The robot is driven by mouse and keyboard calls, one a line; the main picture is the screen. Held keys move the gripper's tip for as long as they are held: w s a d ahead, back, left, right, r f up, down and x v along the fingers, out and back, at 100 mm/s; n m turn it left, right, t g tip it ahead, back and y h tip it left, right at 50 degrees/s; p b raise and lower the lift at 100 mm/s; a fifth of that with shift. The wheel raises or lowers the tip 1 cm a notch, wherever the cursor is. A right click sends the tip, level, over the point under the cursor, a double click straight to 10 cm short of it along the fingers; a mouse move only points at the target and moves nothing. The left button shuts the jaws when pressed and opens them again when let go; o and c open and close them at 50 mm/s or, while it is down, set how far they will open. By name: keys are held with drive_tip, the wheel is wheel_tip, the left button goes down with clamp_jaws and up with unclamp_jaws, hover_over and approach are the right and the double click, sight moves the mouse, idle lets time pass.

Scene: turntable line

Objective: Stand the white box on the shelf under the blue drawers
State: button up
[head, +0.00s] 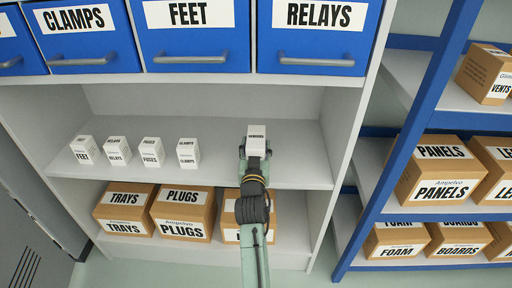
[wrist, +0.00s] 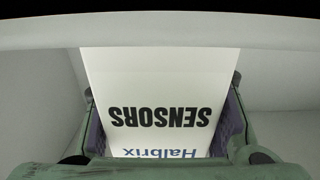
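The white box (head: 257,132) labelled SENSORS is at the end of my arm, over the right part of the shelf (head: 228,174) under the blue drawers (head: 190,38). In the wrist view the white box (wrist: 158,100) fills the middle, its label upside down. My gripper (head: 256,150) has its fingers against both sides of the box and is shut on it. The box looks upright in the head view. Its base is hidden by my gripper, so I cannot tell whether it touches the shelf.
Several small white boxes (head: 151,152) stand in a row on the shelf's left part. Cardboard boxes (head: 183,213) sit on the level below. A blue-framed rack (head: 410,135) with cartons stands at right. Shelf room is free between the row and my gripper.

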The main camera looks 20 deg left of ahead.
drive_tip(key=o, duration=0.3)
drive_tip(key=shift+r, duration=0.1)
